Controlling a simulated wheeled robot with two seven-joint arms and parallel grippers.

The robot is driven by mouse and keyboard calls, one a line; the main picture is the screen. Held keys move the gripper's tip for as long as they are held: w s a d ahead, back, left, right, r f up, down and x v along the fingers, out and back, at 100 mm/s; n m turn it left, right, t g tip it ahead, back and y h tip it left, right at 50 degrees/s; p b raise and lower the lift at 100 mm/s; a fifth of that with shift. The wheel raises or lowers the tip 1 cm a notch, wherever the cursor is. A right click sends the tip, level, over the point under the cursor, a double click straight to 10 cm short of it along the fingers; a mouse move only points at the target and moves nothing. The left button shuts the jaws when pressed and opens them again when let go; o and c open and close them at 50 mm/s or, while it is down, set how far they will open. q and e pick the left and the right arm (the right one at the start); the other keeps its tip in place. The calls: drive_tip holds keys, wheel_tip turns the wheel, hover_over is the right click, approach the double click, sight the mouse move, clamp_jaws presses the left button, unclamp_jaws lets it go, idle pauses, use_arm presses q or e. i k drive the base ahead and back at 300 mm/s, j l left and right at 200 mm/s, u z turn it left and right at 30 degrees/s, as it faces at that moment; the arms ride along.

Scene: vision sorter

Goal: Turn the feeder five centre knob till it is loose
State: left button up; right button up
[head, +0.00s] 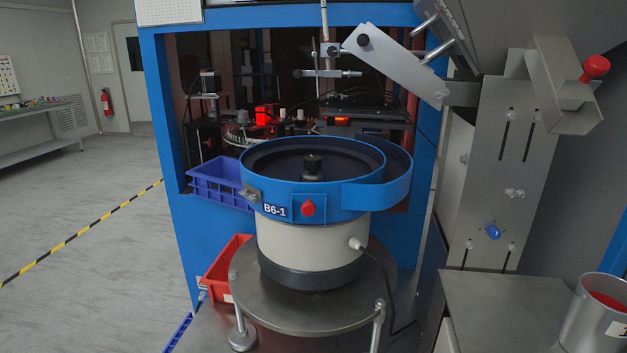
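The feeder is a blue round bowl (347,201) labelled B6-1 on a cream drum base (302,245). The black centre knob (313,163) stands upright on a dark post in the middle of the bowl. A red knob (308,208) sits on the bowl's front outer wall. The feeder rests on a round grey metal table (305,314). Neither of my grippers shows in the head view. Whether the centre knob is tight or loose cannot be told from this frame.
A blue bin (218,183) is left of the bowl and a red bin (222,269) lies below it. A metal chute (390,62) overhangs the back right. A grey cup (597,308) stands on a bench at the right. The floor at the left is clear.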

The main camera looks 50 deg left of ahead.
sight(312, 163)
drive_tip(key=k+j, duration=0.3)
drive_tip(key=j, duration=0.15)
drive_tip(key=k+j, duration=0.3)
drive_tip(key=j, duration=0.15)
drive_tip(key=k+j, duration=0.3)
drive_tip(key=j, duration=0.15)
